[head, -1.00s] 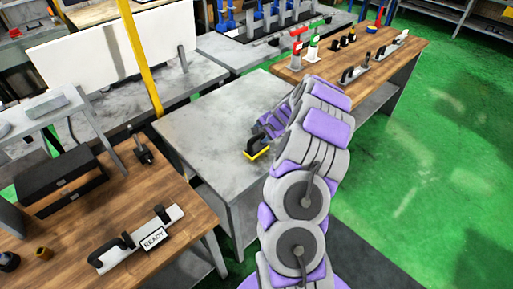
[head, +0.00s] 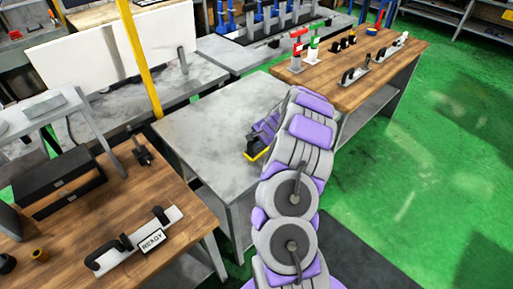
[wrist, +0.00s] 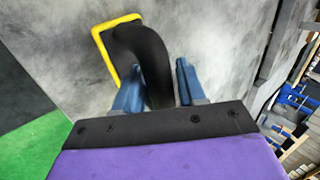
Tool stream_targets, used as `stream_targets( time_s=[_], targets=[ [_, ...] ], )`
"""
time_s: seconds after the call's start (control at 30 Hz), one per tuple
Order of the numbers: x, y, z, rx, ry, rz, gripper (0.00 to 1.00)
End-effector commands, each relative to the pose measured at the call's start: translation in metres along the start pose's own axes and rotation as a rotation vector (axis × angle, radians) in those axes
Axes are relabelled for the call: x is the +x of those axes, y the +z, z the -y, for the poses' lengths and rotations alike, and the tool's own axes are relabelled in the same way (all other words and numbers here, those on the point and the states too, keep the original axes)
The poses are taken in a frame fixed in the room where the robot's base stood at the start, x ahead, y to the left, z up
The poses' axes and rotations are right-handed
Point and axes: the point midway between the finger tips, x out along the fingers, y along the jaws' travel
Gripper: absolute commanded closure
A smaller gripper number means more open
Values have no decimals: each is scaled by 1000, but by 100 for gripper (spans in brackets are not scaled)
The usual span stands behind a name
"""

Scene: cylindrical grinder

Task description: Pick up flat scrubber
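The flat scrubber, with a yellow-edged base (wrist: 103,50) and a thick black curved handle (wrist: 143,45), is on the grey table's near edge. In the head view its yellow edge (head: 256,156) shows just below my gripper (head: 262,136), and the arm hides the rest. In the wrist view the two blue fingers of my gripper (wrist: 158,80) stand apart on either side of the handle. The left finger is close against or overlapping the handle; a gap shows before the right finger. I cannot tell whether either finger touches it.
The grey table (head: 195,125) is otherwise clear. A wooden bench (head: 190,205) at lower left holds a black case (head: 60,185) and a tool with a READY sign (head: 152,240). Another wooden bench (head: 335,85) at upper right holds several tools. Green floor lies right.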

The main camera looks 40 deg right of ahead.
Motion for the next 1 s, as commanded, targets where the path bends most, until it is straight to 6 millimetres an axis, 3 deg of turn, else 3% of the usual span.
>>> stream_targets(
  time_s=[0.4, 0.77, 1.0],
  targets=[
    [0, 0, 0, 0, 0, 0, 100],
    [-2, 0, 2, 0, 0, 0, 100],
    [-20, 0, 14, 0, -2, -2, 100]
  ],
)
